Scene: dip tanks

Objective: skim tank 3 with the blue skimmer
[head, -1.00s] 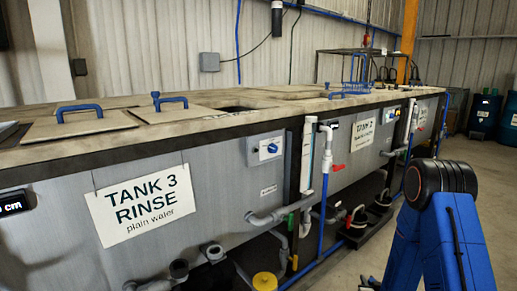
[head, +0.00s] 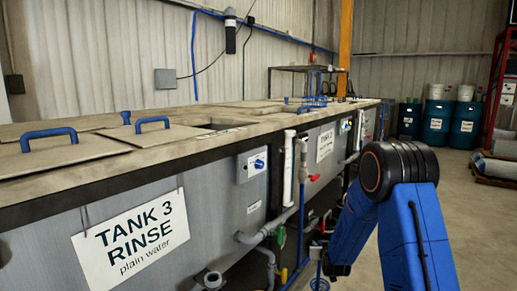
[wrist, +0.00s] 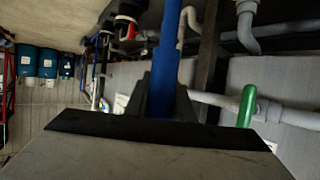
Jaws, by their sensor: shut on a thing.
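Tank 3 is the grey tank with the "TANK 3 RINSE plain water" sign (head: 135,238) on its front, at the left in the head view. Lids with blue handles (head: 48,138) lie shut on its top. In the wrist view, my gripper (wrist: 160,100) has its dark fingers closed around a blue shaft (wrist: 165,62), which looks like the blue skimmer's handle. In the head view my gripper (head: 337,268) is low, beside the tank front, partly hidden by my arm.
A dark opening (head: 218,126) shows in the tank top. Pipes, valves and a control box (head: 252,164) stick out from the tank front. The tank 2 sign (head: 325,144) is farther along.

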